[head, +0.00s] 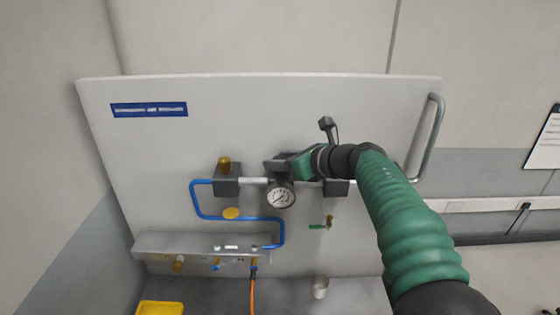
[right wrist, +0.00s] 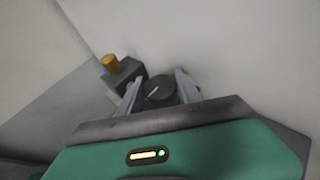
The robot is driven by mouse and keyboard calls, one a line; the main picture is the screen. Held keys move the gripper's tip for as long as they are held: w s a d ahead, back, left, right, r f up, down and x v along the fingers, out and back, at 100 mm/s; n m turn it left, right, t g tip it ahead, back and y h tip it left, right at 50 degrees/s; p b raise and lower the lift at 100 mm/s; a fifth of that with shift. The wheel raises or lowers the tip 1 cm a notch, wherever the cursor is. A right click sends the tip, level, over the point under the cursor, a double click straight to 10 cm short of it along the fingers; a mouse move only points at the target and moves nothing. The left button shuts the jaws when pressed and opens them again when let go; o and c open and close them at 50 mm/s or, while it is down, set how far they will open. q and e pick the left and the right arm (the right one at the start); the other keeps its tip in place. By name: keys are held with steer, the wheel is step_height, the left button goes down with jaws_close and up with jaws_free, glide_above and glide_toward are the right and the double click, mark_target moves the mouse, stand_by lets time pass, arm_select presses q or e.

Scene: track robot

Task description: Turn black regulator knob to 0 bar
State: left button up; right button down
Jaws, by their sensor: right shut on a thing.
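The black regulator knob (right wrist: 160,91) shows in the right wrist view, round with a pale pointer line on its face. My right gripper (right wrist: 160,88) is shut on it, with one grey finger on each side. In the head view my right gripper (head: 279,166) reaches in from the right and covers the knob. The round pressure gauge (head: 281,195), white with a dark needle, sits just below the gripper; its numbers are too small to read. My left gripper is in neither view.
A metal handle (head: 432,130) is at the panel's right edge.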

steer(key=c, duration=0.8)
jaws_free()
steer(key=shift+c, duration=0.2)
steer(key=b+v, duration=0.5)
steer(key=v, duration=1.2)
steer(key=shift+w+f, duration=0.15)
steer(key=shift+a, duration=0.1)
